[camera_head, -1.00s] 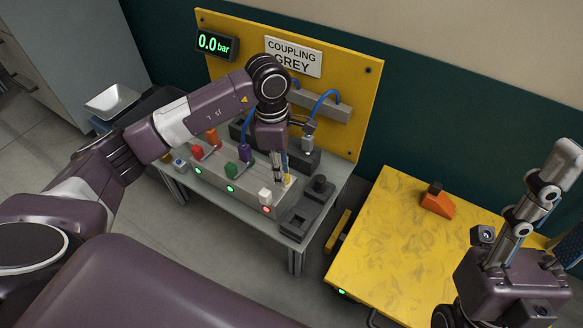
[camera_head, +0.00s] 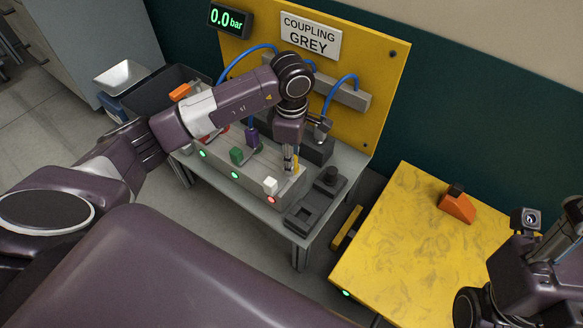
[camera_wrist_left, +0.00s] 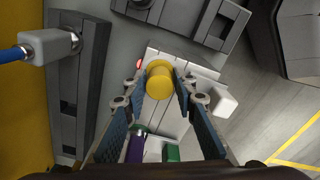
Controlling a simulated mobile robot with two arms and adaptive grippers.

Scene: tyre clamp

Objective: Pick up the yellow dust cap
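The yellow dust cap (camera_wrist_left: 159,84) is a short round cap in the middle of the left wrist view, over the end of the grey bench unit. In the head view only a sliver of it (camera_head: 296,162) shows beside my left gripper (camera_head: 289,166). The left gripper points down, and in the wrist view its blue-padded fingers (camera_wrist_left: 159,78) stand open on either side of the cap, with little room between. Contact cannot be made out. My right gripper (camera_head: 566,222) is partly cut off at the right edge; its fingertips are out of view.
A white block (camera_head: 270,185) and a green block (camera_head: 237,156) stand along the bench unit. A dark grey fixture (camera_head: 303,214) lies to their right. Blue hoses hang from the yellow panel (camera_head: 385,70) behind. A yellow table (camera_head: 405,240) at right holds an orange wedge (camera_head: 457,207).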

